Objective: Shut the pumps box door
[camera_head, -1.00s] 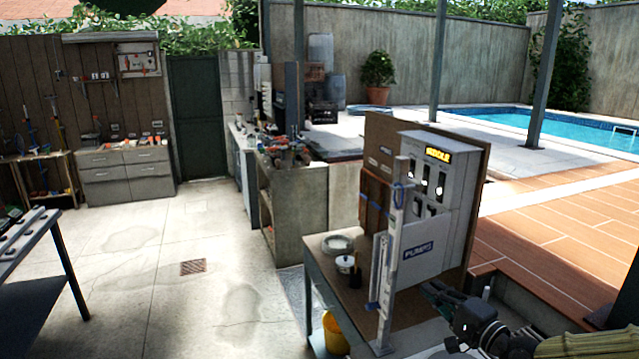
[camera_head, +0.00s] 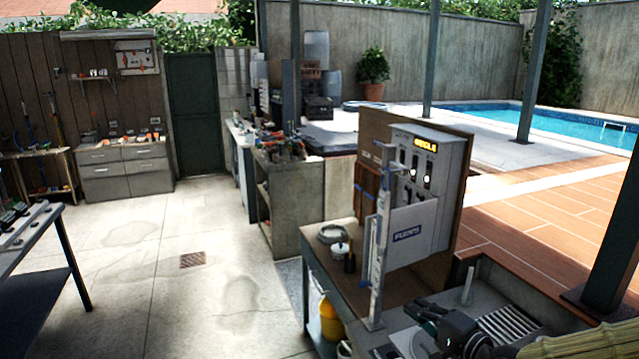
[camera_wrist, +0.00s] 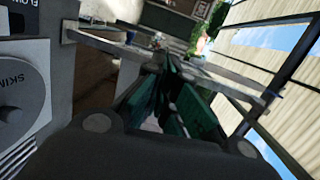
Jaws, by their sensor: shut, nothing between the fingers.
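The grey pumps box (camera_head: 452,160) is mounted on a brown board above the workbench. Its upper face shows a lit orange display and several switches. A grey panel labelled PUMPS (camera_head: 420,222), which looks like its door, covers the lower front and leaves the switches exposed; its exact angle is hard to tell. The fingers show close together and empty in the wrist view (camera_wrist: 168,100).
A white upright strip (camera_head: 378,260) stands left of the box. A pot (camera_head: 340,250) and bowl sit on the workbench (camera_head: 345,290). A grey slatted unit (camera_head: 505,325) is near my gripper. A dark post (camera_head: 612,240) stands at right.

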